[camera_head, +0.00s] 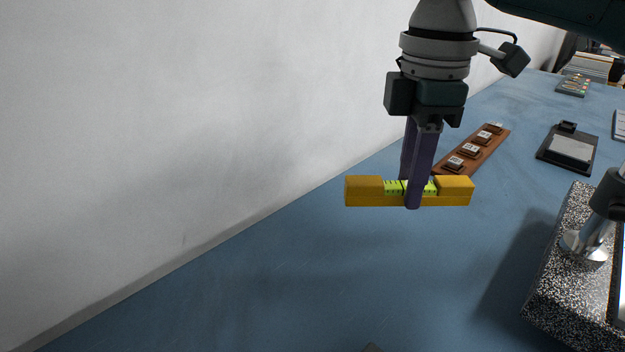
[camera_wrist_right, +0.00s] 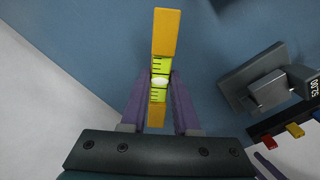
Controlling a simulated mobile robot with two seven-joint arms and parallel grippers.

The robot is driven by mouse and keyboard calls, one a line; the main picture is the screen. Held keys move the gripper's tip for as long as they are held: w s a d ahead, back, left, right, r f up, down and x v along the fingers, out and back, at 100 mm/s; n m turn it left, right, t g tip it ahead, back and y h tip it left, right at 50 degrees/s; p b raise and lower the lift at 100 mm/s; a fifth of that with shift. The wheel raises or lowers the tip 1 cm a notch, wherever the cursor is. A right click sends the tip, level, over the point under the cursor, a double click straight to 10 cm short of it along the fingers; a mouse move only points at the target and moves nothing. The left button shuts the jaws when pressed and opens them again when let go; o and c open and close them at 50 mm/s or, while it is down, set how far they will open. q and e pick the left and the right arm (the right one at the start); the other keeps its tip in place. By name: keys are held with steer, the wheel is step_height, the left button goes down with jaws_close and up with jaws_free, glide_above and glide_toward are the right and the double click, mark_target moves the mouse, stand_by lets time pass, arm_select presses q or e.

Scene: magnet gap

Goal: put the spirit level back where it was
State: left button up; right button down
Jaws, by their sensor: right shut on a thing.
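The spirit level is a yellow bar (camera_head: 365,191) with a bright green vial in its middle. It also shows in the right wrist view (camera_wrist_right: 165,35), with a pale bubble in the vial. My right gripper (camera_head: 412,190) points down and its purple fingers are shut on the level around the vial. The level lies about level across the picture in the head view and appears to be held above the blue table (camera_head: 280,260). The gap under it is hard to judge. My left gripper is not in view.
A brown strip with several small labelled blocks (camera_head: 472,150) lies behind the gripper. A dark pad with a grey plate (camera_head: 570,148) lies to its right. A speckled block (camera_head: 565,280) with a metal post stands at the right. The white wall (camera_head: 180,120) borders the table. The left front table is clear.

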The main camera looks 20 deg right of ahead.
glide_above(394, 254)
step_height(394, 254, down, 5)
steer(key=shift+f+b, duration=0.2)
steer(key=shift+b, duration=0.2)
step_height(394, 254, down, 4)
steer(key=shift+r+b, duration=0.1)
steer(key=shift+b, duration=0.45)
steer(key=shift+f, duration=0.2)
steer(key=c, duration=0.7)
jaws_free()
steer(key=shift+o, duration=0.2)
